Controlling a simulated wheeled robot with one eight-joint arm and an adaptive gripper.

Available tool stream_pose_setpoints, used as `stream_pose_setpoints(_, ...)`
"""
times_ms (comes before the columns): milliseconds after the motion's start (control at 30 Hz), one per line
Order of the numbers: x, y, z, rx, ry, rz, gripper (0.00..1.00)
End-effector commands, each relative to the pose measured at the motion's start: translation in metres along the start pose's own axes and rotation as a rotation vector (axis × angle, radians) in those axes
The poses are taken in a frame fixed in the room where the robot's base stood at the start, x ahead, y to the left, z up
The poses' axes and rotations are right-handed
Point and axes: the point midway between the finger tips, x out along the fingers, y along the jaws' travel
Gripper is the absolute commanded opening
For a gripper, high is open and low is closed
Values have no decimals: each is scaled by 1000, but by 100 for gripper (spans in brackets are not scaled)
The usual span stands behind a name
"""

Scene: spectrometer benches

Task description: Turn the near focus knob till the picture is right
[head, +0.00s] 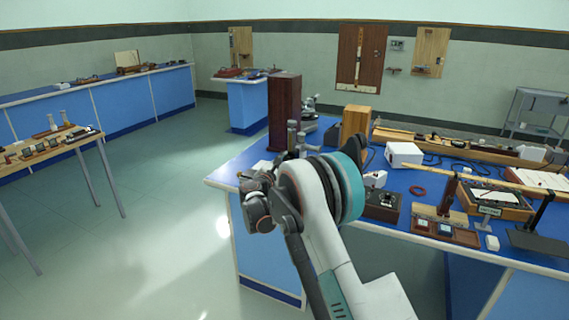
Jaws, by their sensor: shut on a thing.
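My arm (318,190) reaches up from the bottom right to the left end of the blue bench. Its thick white and teal joint hides what lies behind it. I cannot make out my gripper's fingers. Small silvery upright parts (293,138) show just above the joint, and I cannot tell what they belong to. A tall dark brown wooden box (285,108) stands behind them. A dark microscope (309,108) shows to the right of the box, partly hidden by it. I cannot pick out the near focus knob or the picture that it sets.
The blue bench (226,168) carries a light wooden box (356,123), a white box (403,155), a black-topped instrument (382,204) and several small apparatus at right. A small table (84,141) stands at left. The floor (150,230) between is clear.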

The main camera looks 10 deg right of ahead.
Motion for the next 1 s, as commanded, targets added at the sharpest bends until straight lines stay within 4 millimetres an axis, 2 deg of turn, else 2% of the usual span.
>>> stream_pose_setpoints(467,0,0,0,17,0,-1,3)
stream_pose_setpoints(500,0,0,0,17,0,-1,31)
stream_pose_setpoints(567,0,0,0,17,0,-1,45)
stream_pose_setpoints(600,0,0,0,17,0,-1,48)
stream_pose_setpoints(1000,-5,0,0,16,1,0,48)
